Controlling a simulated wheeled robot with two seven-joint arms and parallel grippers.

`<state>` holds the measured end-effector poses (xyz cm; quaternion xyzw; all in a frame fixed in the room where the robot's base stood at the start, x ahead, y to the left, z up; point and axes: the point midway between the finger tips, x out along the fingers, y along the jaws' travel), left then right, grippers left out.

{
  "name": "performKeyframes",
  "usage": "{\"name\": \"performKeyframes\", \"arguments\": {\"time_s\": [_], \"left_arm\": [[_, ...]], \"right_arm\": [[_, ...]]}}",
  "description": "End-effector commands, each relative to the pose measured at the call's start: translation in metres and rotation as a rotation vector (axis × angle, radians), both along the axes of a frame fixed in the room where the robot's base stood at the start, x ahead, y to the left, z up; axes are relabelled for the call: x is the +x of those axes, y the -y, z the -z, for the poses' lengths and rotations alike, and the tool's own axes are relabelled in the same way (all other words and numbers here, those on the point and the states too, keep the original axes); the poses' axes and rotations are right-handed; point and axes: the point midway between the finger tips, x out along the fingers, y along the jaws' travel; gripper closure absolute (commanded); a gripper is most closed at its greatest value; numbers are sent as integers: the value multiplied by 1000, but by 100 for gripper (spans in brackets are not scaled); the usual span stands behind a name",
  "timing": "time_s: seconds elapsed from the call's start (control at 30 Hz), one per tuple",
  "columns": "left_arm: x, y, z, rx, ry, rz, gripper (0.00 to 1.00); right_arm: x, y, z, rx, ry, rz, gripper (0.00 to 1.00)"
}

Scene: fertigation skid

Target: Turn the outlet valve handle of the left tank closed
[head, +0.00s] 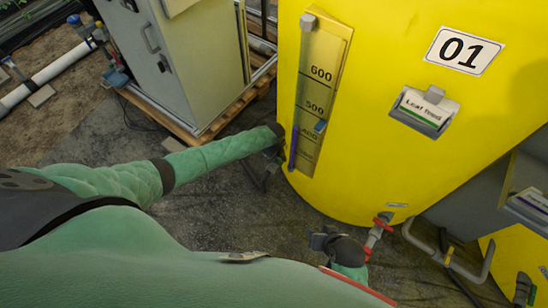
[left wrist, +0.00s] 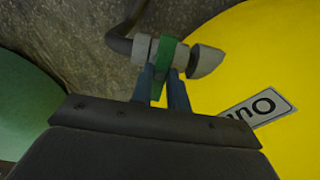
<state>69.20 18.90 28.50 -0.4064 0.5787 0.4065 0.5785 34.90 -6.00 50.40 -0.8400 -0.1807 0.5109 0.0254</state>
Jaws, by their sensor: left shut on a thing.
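The yellow tank (head: 390,130) marked 01 fills the right of the head view. My left gripper (head: 272,152) is at the tank's lower left side, mostly hidden by its own wrist. In the left wrist view the fingers of my left gripper (left wrist: 163,82) are shut on a green valve handle (left wrist: 167,55). The handle lies across the grey valve body (left wrist: 205,62) in that view. The handle does not show clearly in the head view. My right gripper (head: 325,241) is dark and low in front of the tank; its jaws cannot be made out.
A red-handled valve (head: 378,227) sits at the tank's front base, close to my right gripper. A grey cabinet (head: 185,65) stands on a wooden pallet at the left. A second yellow tank (head: 505,265) shows at lower right. Dark hose lies on the floor.

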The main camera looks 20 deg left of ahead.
Motion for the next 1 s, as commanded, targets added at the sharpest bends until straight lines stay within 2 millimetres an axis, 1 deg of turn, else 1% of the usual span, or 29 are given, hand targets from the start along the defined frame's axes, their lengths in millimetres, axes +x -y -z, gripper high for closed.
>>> {"name": "performKeyframes", "arguments": {"time_s": [0.5, 0.53, 0.6, 0.63, 0.9, 1.0], "left_arm": [[0, 1, -1, -1, 1, 19, 100], [0, 1, -1, -1, 1, 19, 80], [0, 1, 0, -1, 1, 19, 66], [0, 1, 0, -1, 1, 19, 62], [0, 0, -1, 0, 0, 18, 62], [0, 0, -6, -1, 1, 18, 62]], "right_arm": [[1, 0, 3, -1, 0, 0, 64], [1, 0, 3, -1, 1, 1, 64], [2, 0, 2, -1, 2, 0, 64], [2, 0, 1, -1, 2, 0, 64], [2, 0, 0, 0, 5, 1, 64], [2, 0, 0, 0, 3, 0, 64]]}}
